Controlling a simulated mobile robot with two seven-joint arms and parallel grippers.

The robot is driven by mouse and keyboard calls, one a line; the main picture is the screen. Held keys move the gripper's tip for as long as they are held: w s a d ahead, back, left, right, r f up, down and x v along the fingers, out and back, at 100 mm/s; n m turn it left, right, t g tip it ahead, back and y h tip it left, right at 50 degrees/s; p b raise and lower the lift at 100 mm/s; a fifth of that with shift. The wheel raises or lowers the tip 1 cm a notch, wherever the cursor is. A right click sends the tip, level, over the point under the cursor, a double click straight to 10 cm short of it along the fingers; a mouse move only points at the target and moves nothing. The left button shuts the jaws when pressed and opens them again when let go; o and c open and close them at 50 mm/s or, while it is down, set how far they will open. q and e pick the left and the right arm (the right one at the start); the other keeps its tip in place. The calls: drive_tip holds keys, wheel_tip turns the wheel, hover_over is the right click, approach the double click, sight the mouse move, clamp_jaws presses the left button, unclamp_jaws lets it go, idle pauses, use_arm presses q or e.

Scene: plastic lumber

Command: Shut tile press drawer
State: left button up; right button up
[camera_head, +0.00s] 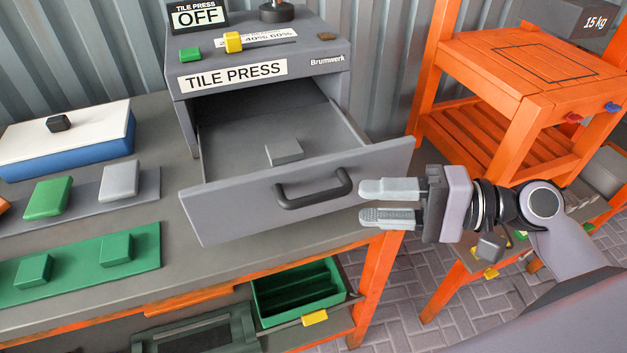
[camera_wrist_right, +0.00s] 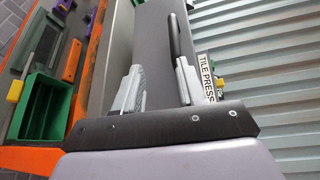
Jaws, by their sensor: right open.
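The grey tile press (camera_head: 262,62) stands on the workbench, with a sign reading OFF on top. Its drawer (camera_head: 240,214) is pulled out, and a small grey block (camera_head: 284,151) lies inside. A dark bar handle (camera_head: 312,196) is on the drawer front. My right gripper (camera_head: 388,203) is open at the right part of the drawer front, its fingertips pointing left close to the handle's right end. In the right wrist view, the open fingers (camera_wrist_right: 160,85) are near the drawer front and the handle (camera_wrist_right: 180,38); contact is unclear. My left gripper is not in view.
A blue box with a white lid (camera_head: 68,140) and mats with green and grey blocks lie left on the bench. A green crate (camera_head: 298,292) sits on the shelf below. An orange wooden stand (camera_head: 530,65) is at the right. Floor shows between them.

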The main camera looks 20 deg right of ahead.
sight(331, 195)
drive_tip(key=shift+a+r+g+y, duration=0.2)
drive_tip(key=shift+r+g, duration=0.1)
drive_tip(key=shift+r, duration=0.25)
drive_tip(key=shift+a+r+g+y, duration=0.2)
drive_tip(key=shift+r+g, duration=0.1)
drive_tip(key=shift+r, duration=0.2)
drive_tip(key=shift+a, duration=0.25)
drive_tip(key=x, duration=0.2)
drive_tip(key=p+x, duration=0.1)
drive_tip(key=x, duration=0.1)
drive_tip(key=shift+w+a+r, duration=0.1)
drive_tip(key=shift+a+r, duration=0.05)
drive_tip(key=shift+a, duration=0.2)
drive_tip(key=shift+p+x, duration=0.3)
drive_tip(key=shift+x, duration=0.7)
clamp_jaws()
